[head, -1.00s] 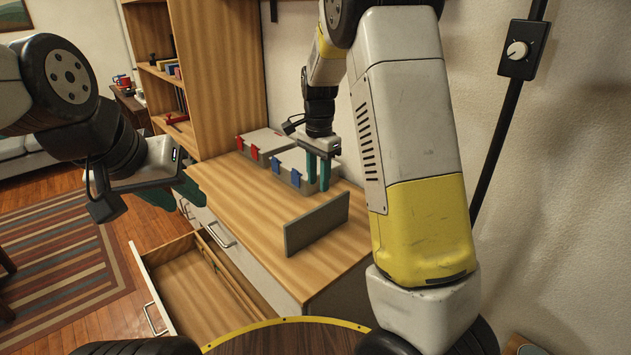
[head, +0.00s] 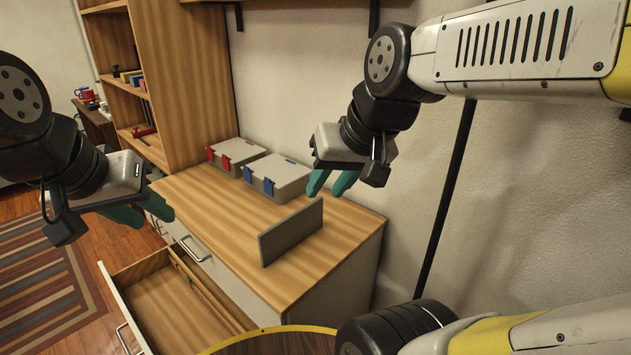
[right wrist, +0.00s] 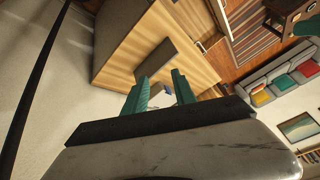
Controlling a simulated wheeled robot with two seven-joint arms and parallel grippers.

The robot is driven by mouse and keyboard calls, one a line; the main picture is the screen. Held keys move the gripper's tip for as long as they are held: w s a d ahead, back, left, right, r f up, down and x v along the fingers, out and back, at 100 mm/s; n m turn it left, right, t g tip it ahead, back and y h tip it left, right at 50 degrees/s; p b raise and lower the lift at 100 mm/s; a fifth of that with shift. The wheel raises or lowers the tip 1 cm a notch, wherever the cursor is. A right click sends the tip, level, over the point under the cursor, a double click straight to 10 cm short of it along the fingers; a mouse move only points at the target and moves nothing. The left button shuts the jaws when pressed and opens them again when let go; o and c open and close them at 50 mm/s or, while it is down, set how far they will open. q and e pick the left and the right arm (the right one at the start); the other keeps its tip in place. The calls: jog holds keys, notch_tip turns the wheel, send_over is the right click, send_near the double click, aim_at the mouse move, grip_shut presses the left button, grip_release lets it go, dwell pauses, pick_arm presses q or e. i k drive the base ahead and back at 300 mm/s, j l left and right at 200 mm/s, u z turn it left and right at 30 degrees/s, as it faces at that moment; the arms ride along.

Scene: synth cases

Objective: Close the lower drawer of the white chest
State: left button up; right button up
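The white chest (head: 345,275) has a wooden top and stands against the wall. Its lower drawer (head: 170,305) is pulled well out, with a wooden inside and a white front (head: 122,315) with a bar handle. The drawer looks empty where it shows. My left gripper (head: 150,212) is left of the chest, above and behind the open drawer in the picture; its teal fingers overlap closely, so its opening is unclear. My right gripper (head: 330,183) is above the right part of the chest top, open and empty; in the right wrist view its fingers (right wrist: 160,92) stand apart.
A grey upright panel (head: 290,232) stands on the chest top. Behind it are two grey cases, one with red latches (head: 236,152) and one with blue latches (head: 277,177). A wooden shelf (head: 190,80) stands at the back left. A striped rug (head: 45,285) lies left of the drawer.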

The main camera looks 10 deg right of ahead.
aim_at(171, 306)
jog(key=k+j+u, duration=0.2)
jog(key=j, duration=0.15)
jog(key=k+j+u, duration=0.2)
jog(key=j+u, duration=0.2)
jog(key=j, duration=0.3)
jog(key=k, duration=0.05)
